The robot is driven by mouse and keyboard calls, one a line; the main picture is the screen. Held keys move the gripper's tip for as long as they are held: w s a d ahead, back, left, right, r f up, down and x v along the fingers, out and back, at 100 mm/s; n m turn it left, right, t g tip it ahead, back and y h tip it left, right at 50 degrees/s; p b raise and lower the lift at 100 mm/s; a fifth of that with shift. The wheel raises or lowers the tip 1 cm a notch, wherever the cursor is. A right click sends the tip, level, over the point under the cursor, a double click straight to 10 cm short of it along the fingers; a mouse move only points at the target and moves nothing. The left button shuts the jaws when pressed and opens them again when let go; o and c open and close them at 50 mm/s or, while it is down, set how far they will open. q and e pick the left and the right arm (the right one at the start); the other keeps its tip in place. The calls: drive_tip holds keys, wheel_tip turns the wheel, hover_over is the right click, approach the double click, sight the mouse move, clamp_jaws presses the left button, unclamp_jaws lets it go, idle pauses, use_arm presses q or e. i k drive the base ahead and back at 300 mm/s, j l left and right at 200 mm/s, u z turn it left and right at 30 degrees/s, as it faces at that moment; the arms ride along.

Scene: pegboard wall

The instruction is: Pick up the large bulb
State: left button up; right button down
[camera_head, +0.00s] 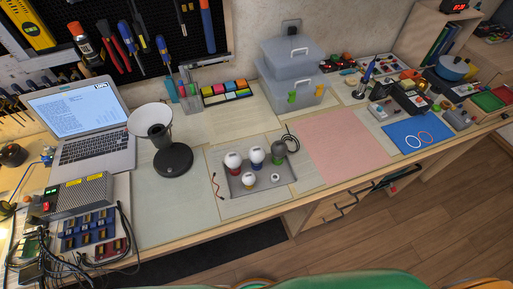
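Several white round bulbs stand on a grey tray (262,188) at the middle of the workbench. The bulb with the red base (233,160) at the tray's left looks largest. A bulb with a blue base (256,156) stands to its right, and one with a yellow base (249,182) is nearer the front edge. A much smaller white bulb (275,178) is at the right front. A dark grey-green socket-like piece (280,152) with a black cable is at the back right. Neither of my grippers is in view.
A black desk lamp (173,158) with a white shade stands left of the tray, near an open laptop (84,127). A clear pink mat (345,145) lies to the right. Grey storage boxes (292,85) stand behind. A green chair-like shape (360,279) is in the foreground.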

sight(233, 159)
drive_tip(key=l+u, duration=0.3)
drive_tip(key=l, duration=0.35)
drive_tip(key=l+u, duration=0.3)
drive_tip(key=l, duration=0.35)
drive_tip(key=l+u, duration=0.35)
drive_tip(key=l, duration=0.25)
drive_tip(key=k+l+u, duration=0.3)
drive_tip(key=l, duration=0.3)
drive_tip(key=k+l+u, duration=0.1)
drive_tip(key=l+u, duration=0.2)
drive_tip(key=l, duration=0.3)
drive_tip(key=k+l+u, duration=0.3)
drive_tip(key=l, duration=0.25)
drive_tip(key=k+l+u, duration=0.65)
drive_tip(key=l, duration=0.15)
